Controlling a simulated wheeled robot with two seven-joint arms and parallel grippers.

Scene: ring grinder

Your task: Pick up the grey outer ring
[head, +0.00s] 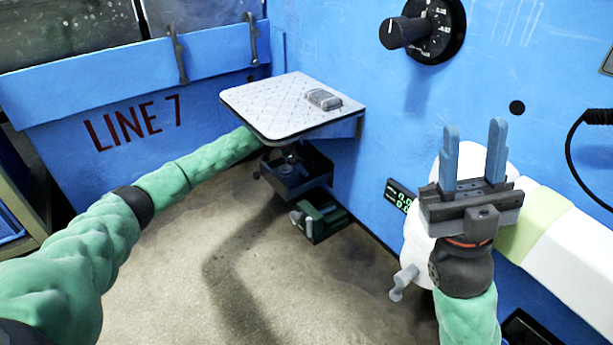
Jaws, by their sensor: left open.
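I cannot make out the grey outer ring in the head view. My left arm reaches in under the edge of a pale plate (285,103). My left gripper (288,160) is at that arm's end, below the plate; its fingers are mostly hidden, and I see no ring in it. My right gripper (474,155) points upward at the right, in front of a white rounded machine part. Its two blue-grey fingers stand apart with nothing seen between them.
A small grey block (323,99) lies on the plate, which juts from the blue machine wall. A dark open box (300,182) and a green fixture (320,221) sit below it. A black dial (424,28) is on the wall. The floor (200,285) is clear.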

